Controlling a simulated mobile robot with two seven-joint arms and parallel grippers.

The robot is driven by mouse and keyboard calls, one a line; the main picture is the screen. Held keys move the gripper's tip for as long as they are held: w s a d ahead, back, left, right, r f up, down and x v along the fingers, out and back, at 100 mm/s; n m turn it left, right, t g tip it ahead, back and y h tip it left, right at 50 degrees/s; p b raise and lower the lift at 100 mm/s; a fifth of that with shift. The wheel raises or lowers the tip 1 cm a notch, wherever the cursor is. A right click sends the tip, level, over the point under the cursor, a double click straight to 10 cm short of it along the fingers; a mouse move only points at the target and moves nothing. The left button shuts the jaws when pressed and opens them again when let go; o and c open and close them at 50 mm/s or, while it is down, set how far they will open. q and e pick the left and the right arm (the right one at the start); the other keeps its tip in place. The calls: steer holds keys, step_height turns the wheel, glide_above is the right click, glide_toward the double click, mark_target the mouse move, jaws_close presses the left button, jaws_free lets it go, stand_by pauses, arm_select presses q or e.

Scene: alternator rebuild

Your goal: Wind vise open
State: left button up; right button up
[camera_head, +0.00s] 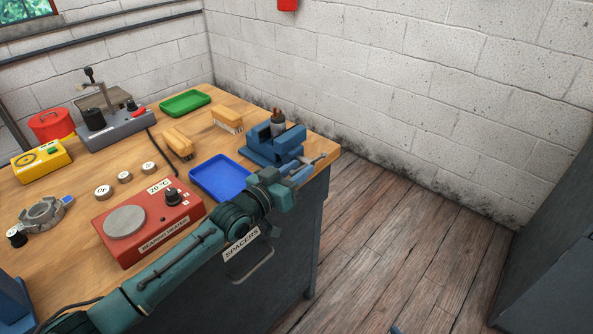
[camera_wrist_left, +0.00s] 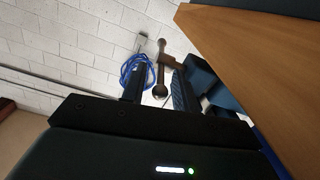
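The blue vise (camera_head: 262,146) is mounted at the right corner of the wooden bench. My left gripper (camera_head: 304,169) is just off the bench edge, at the vise's front end. In the left wrist view its two fingers (camera_wrist_left: 157,88) are apart. The vise's handle bar (camera_wrist_left: 160,75), with a ball at its end, shows in line with the gap between them. I see room on both sides of the bar, and no grip on it.
A blue tray (camera_head: 220,170) and a red bearing heater (camera_head: 180,210) are on the bench near my left arm. Yellow-handled brushes (camera_head: 228,119) and a green tray (camera_head: 185,102) lie farther back. The floor right of the bench is clear.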

arm_select(q)
steer(key=v, duration=1.3)
